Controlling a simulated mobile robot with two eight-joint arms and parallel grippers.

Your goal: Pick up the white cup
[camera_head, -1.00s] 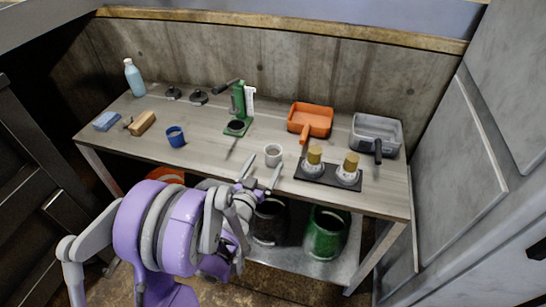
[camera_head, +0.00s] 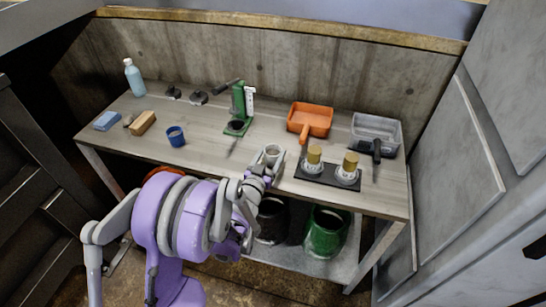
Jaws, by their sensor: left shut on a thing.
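The white cup (camera_head: 272,150) stands upright on the wooden table (camera_head: 200,115), left of a dark tray with two brass-topped items. My left gripper (camera_head: 270,160) reaches in from the front left and is shut on the cup, with its fingers at the cup's sides. The gripper hides the cup's lower part, so I cannot tell whether its base touches the table. My right gripper is not in view.
A dark tray (camera_head: 318,177) stands close to the right of the cup. Behind are an orange pan (camera_head: 312,119), a grey pan (camera_head: 373,131) and a green press (camera_head: 239,105). A blue cup (camera_head: 176,136) is farther left. A green bin (camera_head: 325,232) is below.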

